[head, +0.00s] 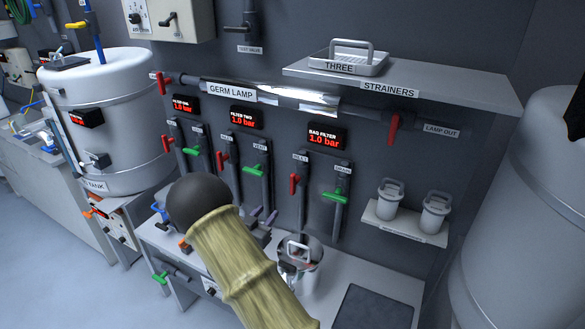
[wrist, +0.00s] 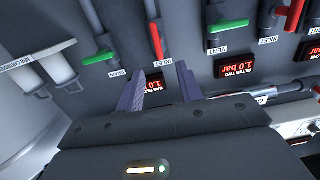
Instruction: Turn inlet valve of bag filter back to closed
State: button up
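The bag filter's inlet valve has a red handle (head: 294,184) under the INLET label, below the bag filter display (head: 327,137) reading 1.0 bar. The handle stands upright, in line with its pipe. In the upside-down wrist view the red handle (wrist: 156,42) lies just beyond my gripper (wrist: 160,68), near the line between its fingers. The two purple fingers are apart with nothing visible between them. They look short of the handle; I cannot tell the exact gap. In the head view my arm hides most of my gripper (head: 263,216).
The green drain handle (head: 335,197) sits crosswise, right of the inlet. Filter two's green vent handle (head: 255,169) and red inlet handle (head: 222,151) are to the left. A strainer shelf (head: 400,88) juts out above. A bench (head: 335,285) with a shiny round vessel (head: 300,252) lies below.

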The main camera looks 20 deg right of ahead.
aim_at(291, 184)
jog(key=shift+s+r+h, duration=0.15)
jog(key=shift+r+h, duration=0.1)
jog(key=shift+h, duration=0.15)
jog(key=shift+d, duration=0.1)
jog(key=p+x, duration=0.6)
jog(key=x, duration=1.1)
jog(key=shift+d+f, duration=0.1)
jog(key=shift+d, duration=0.1)
grip_shut()
